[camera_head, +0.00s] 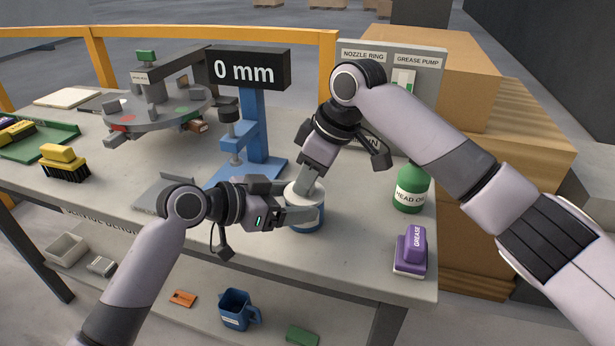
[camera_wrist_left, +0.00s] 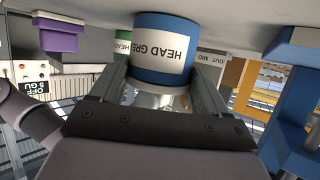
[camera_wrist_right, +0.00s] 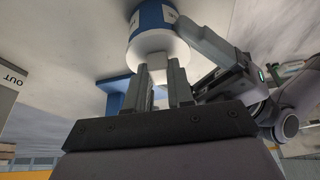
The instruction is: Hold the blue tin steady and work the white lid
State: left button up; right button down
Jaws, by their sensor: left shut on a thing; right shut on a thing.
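The blue tin (camera_head: 308,222) stands upright on the stone slab near its front edge. Its label, partly readable as "HEAD GRE", shows upside down in the left wrist view (camera_wrist_left: 163,45). The white lid (camera_head: 294,188) sits on top of the tin; it also shows in the right wrist view (camera_wrist_right: 157,45). My left gripper (camera_head: 298,212) comes from the left and is shut on the tin, one finger on each side. My right gripper (camera_head: 307,184) reaches down from above and is shut on the lid's raised grip (camera_wrist_right: 171,74). The fingers partly hide the lid.
A green oil bottle (camera_head: 411,188) and a purple grease block (camera_head: 411,248) stand to the right. A blue stand (camera_head: 257,130) with a "0 mm" display (camera_head: 246,70) is behind left. A grey turntable (camera_head: 150,112) is farther left. A blue mug (camera_head: 234,308) sits on the lower shelf.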

pick_arm(q)
jog(key=shift+a+f, duration=0.15)
jog(key=shift+f, duration=0.35)
pick_arm(e)
jog(key=shift+r, duration=1.05)
jog(key=shift+a+r, duration=0.1)
jog(key=shift+r, duration=0.1)
pick_arm(q)
jog(key=shift+s, duration=0.1)
pick_arm(e)
jog(key=shift+a+r, duration=0.1)
jog(key=shift+r, duration=0.4)
jog(key=c, duration=0.9)
grip_release()
jog(key=shift+s, duration=0.1)
jog(key=shift+f, duration=0.15)
pick_arm(q)
jog(key=shift+r, duration=0.1)
jog(key=shift+r, duration=0.25)
pick_arm(e)
jog(key=v, duration=1.2)
jog(key=shift+d, duration=0.2)
